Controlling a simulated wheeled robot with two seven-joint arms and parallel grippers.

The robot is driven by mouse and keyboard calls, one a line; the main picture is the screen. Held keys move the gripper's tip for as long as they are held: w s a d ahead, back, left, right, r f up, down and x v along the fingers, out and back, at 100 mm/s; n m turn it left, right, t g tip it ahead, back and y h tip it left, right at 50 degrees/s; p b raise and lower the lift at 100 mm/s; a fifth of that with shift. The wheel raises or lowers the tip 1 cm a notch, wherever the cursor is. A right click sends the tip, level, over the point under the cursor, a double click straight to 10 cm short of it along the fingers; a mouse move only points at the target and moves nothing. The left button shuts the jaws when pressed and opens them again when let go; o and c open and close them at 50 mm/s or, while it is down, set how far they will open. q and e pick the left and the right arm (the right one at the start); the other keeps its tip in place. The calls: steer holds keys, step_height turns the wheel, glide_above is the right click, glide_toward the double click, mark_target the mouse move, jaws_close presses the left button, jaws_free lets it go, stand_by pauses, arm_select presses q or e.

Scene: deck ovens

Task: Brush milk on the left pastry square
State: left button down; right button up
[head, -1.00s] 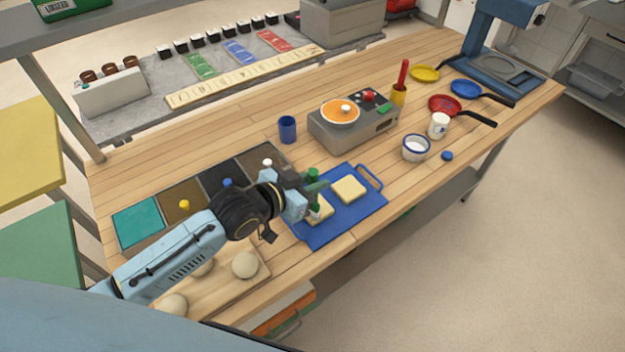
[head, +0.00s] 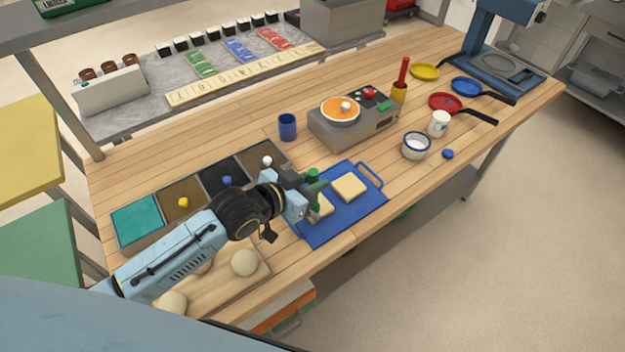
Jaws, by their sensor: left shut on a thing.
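My left gripper (head: 306,190) is shut on a green-handled brush (head: 313,176) above the blue board. The brush is upright, with its lower end at the left pastry square. The left pastry square (head: 324,206) lies on the blue board (head: 340,225), mostly hidden behind the gripper and brush. I cannot tell whether the bristles touch it. The right pastry square (head: 349,187) lies in plain view on the same board. A white bowl with a blue rim (head: 416,146) holds something white, and a white mug (head: 438,123) stands beside it. My right gripper is not in view.
A grey appliance with an orange round top (head: 340,110) stands behind the board, with a blue cup (head: 287,127) at its left. Bins with coloured knobs (head: 137,222) line the left. Dough balls (head: 245,263) sit on a wooden board in front. Coloured pans (head: 445,103) lie at right.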

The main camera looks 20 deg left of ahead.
arm_select(q)
steer(key=w+d, duration=0.1)
steer(key=w, duration=0.1)
steer(key=w+d, duration=0.2)
steer(key=shift+d, duration=0.1)
stand_by(0.6)
steer(key=shift+w+a, duration=0.2)
steer(key=shift+a, duration=0.2)
steer(key=shift+s+f, duration=0.1)
steer(key=shift+s, duration=0.05)
steer(key=shift+s+a+p, duration=0.75)
steer(key=shift+s+a, duration=0.1)
steer(key=shift+s, duration=0.15)
steer(key=shift+s+a+p, duration=0.7)
steer(key=shift+s+a, duration=0.1)
steer(key=shift+s, duration=0.2)
